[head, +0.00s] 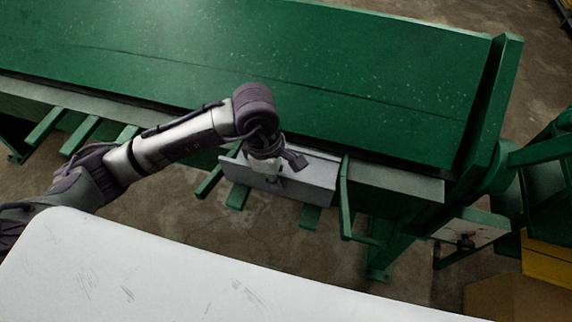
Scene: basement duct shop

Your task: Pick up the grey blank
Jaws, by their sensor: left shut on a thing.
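The grey blank (314,180) is a flat light-grey sheet at the front edge of the green machine, beside its green support arms. My left arm comes in from the left, and its gripper (268,174) points down at the blank's left half. The left gripper is shut on the blank. The wrist hides part of the blank's upper edge and most of the fingers. Whether the blank touches the supports below it cannot be told. My right gripper is not in view.
The green machine (300,60) fills the back, with a grey front ledge (400,181). Green support arms (345,200) stick out towards me on both sides of the blank. A yellow box (548,262) and a brown box (515,300) stand at the lower right. Bare floor (180,225) shows between.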

